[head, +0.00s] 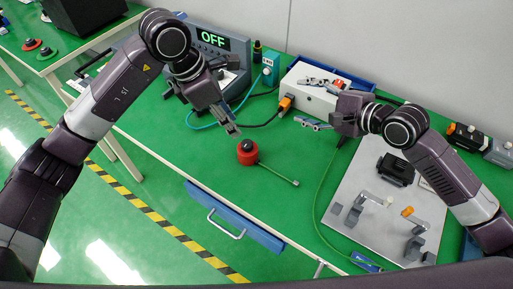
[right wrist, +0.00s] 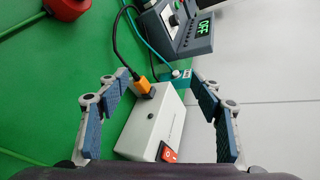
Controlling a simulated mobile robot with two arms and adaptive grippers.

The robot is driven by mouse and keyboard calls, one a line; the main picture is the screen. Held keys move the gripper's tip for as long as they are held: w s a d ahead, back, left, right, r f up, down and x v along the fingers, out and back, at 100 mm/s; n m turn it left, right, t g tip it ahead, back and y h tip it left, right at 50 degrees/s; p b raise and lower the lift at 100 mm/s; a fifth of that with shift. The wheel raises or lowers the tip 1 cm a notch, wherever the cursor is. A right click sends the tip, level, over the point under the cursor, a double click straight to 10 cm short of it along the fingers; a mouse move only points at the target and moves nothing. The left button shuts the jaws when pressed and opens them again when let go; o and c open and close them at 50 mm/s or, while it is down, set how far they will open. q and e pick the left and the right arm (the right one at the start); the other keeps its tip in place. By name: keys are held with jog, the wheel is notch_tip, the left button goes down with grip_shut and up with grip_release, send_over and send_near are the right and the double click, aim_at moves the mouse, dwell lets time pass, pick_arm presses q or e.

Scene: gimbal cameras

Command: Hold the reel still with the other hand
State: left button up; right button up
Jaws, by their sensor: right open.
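A round red item with a dark top (head: 248,152), likely the reel, sits on the green bench. A thin green piece extends from it to the lower right. It also shows cut off at the top left of the right wrist view (right wrist: 68,7). My left gripper (head: 232,128) points down just above and left of it, with a visible gap; its finger opening is unclear. My right gripper (head: 311,103) is open and empty. In the right wrist view its fingers (right wrist: 160,78) spread on either side of a white box (right wrist: 150,128), apparently above it.
The white box has an orange plug (right wrist: 143,84) with a black cable and a red switch (right wrist: 169,154). A grey unit reading OFF (head: 215,40) and a teal block (head: 270,66) stand behind. A grey plate with metal parts (head: 345,215) lies at right. The front-left bench is clear.

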aim_at(253, 149)
jog(key=s+a+f+m+g+y, duration=0.1)
jog(key=s+a+m, duration=0.1)
jog(key=a, duration=0.3)
jog(key=s+a+f+m+g+y, duration=0.1)
jog(key=s+a+m, duration=0.2)
jog(key=a, duration=0.2)
jog(key=s+a+f+m+g+y, duration=0.1)
jog(key=s+a+m+y, duration=0.1)
jog(key=a, duration=0.3)
jog(key=shift+s+f+g, duration=0.15)
jog(key=shift+s+g, duration=0.15)
jog(key=shift+s, duration=0.1)
jog(key=shift+m+g, duration=0.3)
jog(key=shift+m, duration=0.3)
jog(key=f, duration=0.2)
jog(key=w+d+f, duration=0.1)
jog(key=f, duration=0.4)
jog(key=shift+w+d+f, duration=0.15)
jog(key=shift+w+d, duration=0.05)
jog(key=shift+d, duration=0.1)
jog(key=shift+a+f, duration=0.1)
jog(key=shift+f, duration=0.15)
jog(key=shift+w+a+f, duration=0.2)
jog(key=shift+a, duration=0.1)
jog(key=x, duration=0.6)
jog(key=shift+w+a+f, duration=0.1)
jog(key=shift+a+f, duration=0.05)
jog(key=shift+a, duration=0.1)
jog(key=c, duration=1.5)
grip_shut()
